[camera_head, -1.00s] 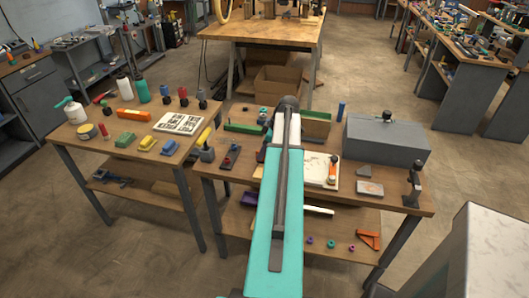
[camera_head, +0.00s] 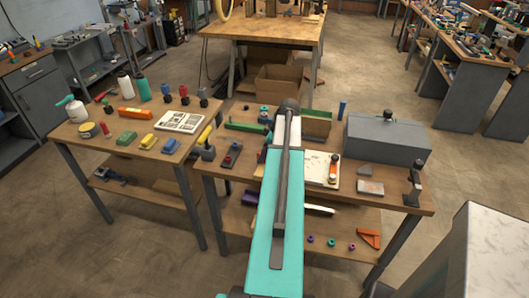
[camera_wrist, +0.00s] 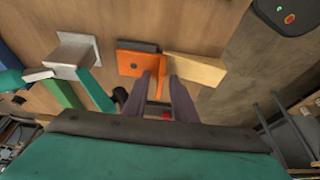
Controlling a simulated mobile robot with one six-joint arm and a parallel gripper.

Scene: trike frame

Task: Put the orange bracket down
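In the wrist view the orange bracket (camera_wrist: 137,60) shows at my fingertips. Its broad face with a dark square mark lies left of the fingers, and a narrow orange strip shows between them. My gripper (camera_wrist: 161,76) has its two grey-purple fingers close on either side of that strip, so it appears shut on the bracket. I cannot tell whether the bracket touches the wooden surface beyond it. In the head view my teal arm hides the gripper and the held bracket.
In the wrist view a pale wood block (camera_wrist: 196,69) sits right of the bracket; a white block (camera_wrist: 73,54) and green part (camera_wrist: 62,92) lie left. In the head view a grey box (camera_head: 385,139) stands right. An orange triangular piece (camera_head: 369,237) lies on the lower shelf.

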